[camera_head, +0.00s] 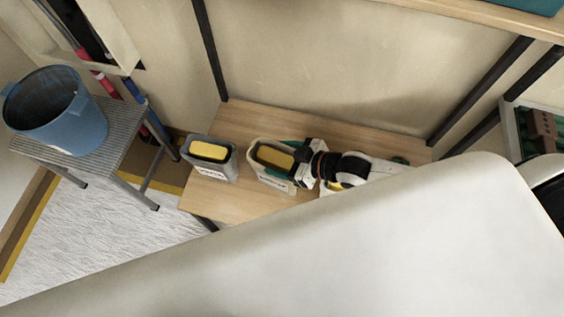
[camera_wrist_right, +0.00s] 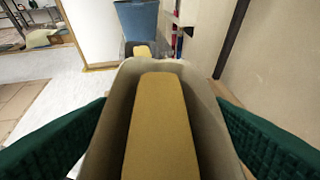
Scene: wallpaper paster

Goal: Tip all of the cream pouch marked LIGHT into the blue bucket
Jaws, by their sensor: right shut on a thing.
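A cream pouch (camera_head: 284,184) stands upright on the wooden bench, with a yellow fill inside its open top. Its front marking is too small to read. My right gripper (camera_head: 277,162) is shut on it, with green finger pads on either side. In the right wrist view the pouch (camera_wrist_right: 196,135) sits between both pads (camera_wrist_right: 155,130), its yellow fill showing. I cannot tell if it is lifted clear of the bench. The blue bucket (camera_head: 70,122) stands on a grey stool at the left, apart from the pouch; it also shows in the wrist view (camera_wrist_right: 138,22). My left gripper is not in view.
A grey pouch (camera_head: 218,174) with yellow fill stands on the bench (camera_head: 225,204) just left of the cream one. Another yellow fill (camera_head: 334,186) shows partly behind my right arm. The grey stool (camera_head: 128,124) stands left of the bench, with a floor gap between. Dark shelf posts rise behind.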

